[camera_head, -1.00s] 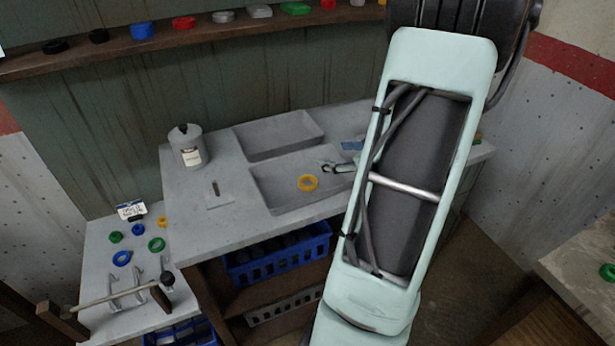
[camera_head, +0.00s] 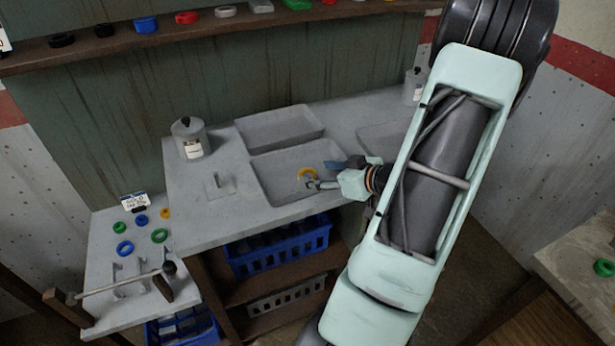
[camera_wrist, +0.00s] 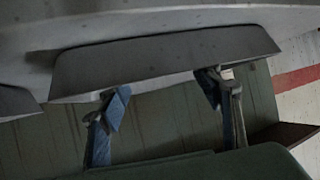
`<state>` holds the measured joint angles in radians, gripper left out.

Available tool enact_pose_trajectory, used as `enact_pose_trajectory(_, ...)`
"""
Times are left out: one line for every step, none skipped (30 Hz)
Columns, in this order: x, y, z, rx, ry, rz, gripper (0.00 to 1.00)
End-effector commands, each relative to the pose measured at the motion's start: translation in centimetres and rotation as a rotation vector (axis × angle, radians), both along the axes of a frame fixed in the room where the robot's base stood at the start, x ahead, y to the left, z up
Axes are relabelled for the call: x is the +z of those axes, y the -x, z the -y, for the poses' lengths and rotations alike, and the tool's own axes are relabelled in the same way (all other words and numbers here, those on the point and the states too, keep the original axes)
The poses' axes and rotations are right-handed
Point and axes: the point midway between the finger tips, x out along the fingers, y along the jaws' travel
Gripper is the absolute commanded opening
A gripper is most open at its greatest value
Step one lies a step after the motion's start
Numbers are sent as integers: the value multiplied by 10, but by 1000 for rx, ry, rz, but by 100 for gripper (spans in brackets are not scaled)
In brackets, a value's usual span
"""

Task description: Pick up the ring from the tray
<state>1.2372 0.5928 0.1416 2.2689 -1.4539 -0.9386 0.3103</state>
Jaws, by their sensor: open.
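The yellow ring (camera_head: 307,173) lies in the front grey tray (camera_head: 272,188) on the bench, near the tray's middle. My gripper (camera_head: 323,174) is open and reaches in from the right, with its fingertips close beside the ring. In the head view the fingers overlap the ring's right edge, and I cannot tell whether they touch it. In the wrist view my gripper (camera_wrist: 164,92) shows two spread fingers with blue parts and nothing between them. A grey tray-like wall (camera_wrist: 165,62) lies beyond the fingertips. The ring does not show in the wrist view.
A second grey tray (camera_head: 279,132) sits behind, and another shallow one (camera_head: 385,136) to the right. A grey canister (camera_head: 190,140) stands at the left. Several coloured rings and a rail (camera_head: 122,285) are on the lower left table. A blue crate (camera_head: 280,250) is below.

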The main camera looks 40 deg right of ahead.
Motion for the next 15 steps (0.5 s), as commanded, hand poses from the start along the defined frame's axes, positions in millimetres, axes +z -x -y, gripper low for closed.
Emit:
enact_pose_trajectory(-10,-5,-4,4,-3,-4,59)
enact_pose_trajectory(-14,-7,-6,2,-4,-6,59)
enact_pose_trajectory(-16,-12,-6,4,-1,-6,59)
enact_pose_trajectory(-18,-16,-7,4,-1,-7,59)
enact_pose_trajectory(-20,-18,-7,4,-1,-8,59)
enact_pose_trajectory(-22,-21,-8,4,0,-9,59)
enact_pose_trajectory(-23,-23,-8,4,0,-9,59)
enact_pose_trajectory(-23,-24,-8,4,1,-10,59)
enact_pose_trajectory(-24,-24,-8,3,0,-11,59)
enact_pose_trajectory(-24,-24,-8,3,0,-11,59)
enact_pose_trajectory(-24,-24,-8,3,0,-11,59)
enact_pose_trajectory(-24,-24,-8,3,-1,-12,59)
enact_pose_trajectory(-25,-24,-9,3,-1,-12,59)
enact_pose_trajectory(-25,-24,-9,3,-1,-12,59)
enact_pose_trajectory(-25,-24,-9,4,-1,-13,59)
